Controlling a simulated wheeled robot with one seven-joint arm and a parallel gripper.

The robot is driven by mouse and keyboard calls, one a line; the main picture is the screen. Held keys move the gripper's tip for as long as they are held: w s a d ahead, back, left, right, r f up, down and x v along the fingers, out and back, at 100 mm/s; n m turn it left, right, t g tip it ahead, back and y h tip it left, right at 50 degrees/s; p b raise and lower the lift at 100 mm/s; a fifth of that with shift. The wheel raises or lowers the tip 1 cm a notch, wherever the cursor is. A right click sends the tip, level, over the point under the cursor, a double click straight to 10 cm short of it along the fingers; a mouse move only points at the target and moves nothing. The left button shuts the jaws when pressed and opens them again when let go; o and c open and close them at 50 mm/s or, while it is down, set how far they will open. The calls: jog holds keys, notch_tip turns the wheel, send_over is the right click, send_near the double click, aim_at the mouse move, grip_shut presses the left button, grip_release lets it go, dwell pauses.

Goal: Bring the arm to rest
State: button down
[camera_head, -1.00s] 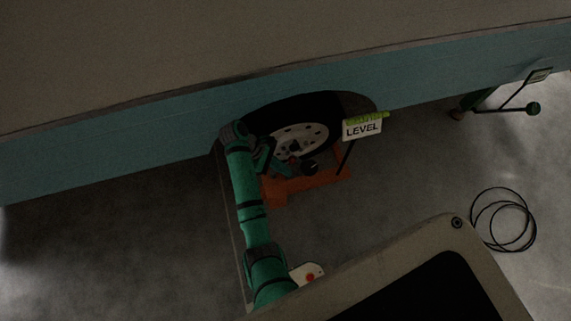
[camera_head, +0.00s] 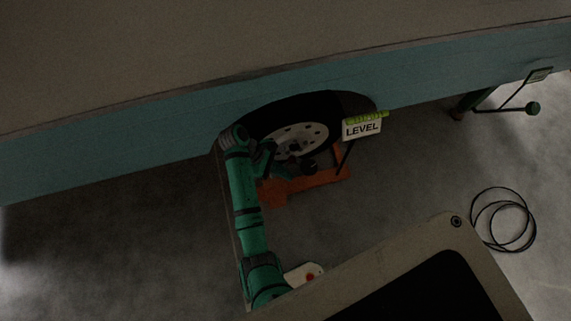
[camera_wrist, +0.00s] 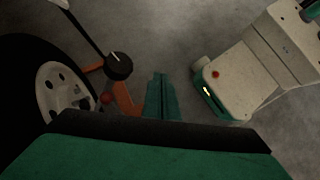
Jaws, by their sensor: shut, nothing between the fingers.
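My gripper (camera_wrist: 161,80) shows in the wrist view as two green fingers held together, with nothing between them. They hang over the grey floor, beside an orange stand (camera_wrist: 126,98). In the head view my green arm reaches up to the wheel arch of the camper, and its end is bent toward the wheel (camera_head: 300,138). The gripper is dark there and hard to make out against the wheel and the orange stand (camera_head: 325,178).
A black knob (camera_wrist: 118,66) on a rod is close to the fingers, left of them. A "LEVEL" sign (camera_head: 362,129) hangs at the arch. The blue camper side (camera_head: 110,167) runs above. A black cable coil (camera_head: 503,219) lies right. Floor left of my arm is clear.

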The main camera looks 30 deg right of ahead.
dwell(0.4)
jog(key=s+d+f+t+h, duration=0.2)
jog(key=d+t+h, duration=0.1)
jog(key=d+t, duration=0.75)
jog(key=s+a+r+m+t+y, duration=0.1)
jog(key=s+a+r+t+y, duration=0.25)
jog(key=s+a, duration=0.35)
jog(key=s+a+r+m+t+y, duration=0.2)
jog(key=s+a+r+y, duration=0.15)
jog(key=a, duration=0.45)
jog(key=s+a+r+m+t+y, duration=0.1)
jog(key=s+a+r+m+t, duration=0.1)
jog(key=r, duration=0.6)
jog(key=s+a+r+m+t, duration=0.2)
jog(key=s+a+r+m, duration=0.2)
jog(key=a+r, duration=0.5)
jog(key=shift+s+a+r+m+t+y, duration=0.2)
jog(key=shift+s+a+m+t+y, duration=0.15)
jog(key=shift+s, duration=0.55)
jog(key=shift+d, duration=0.2)
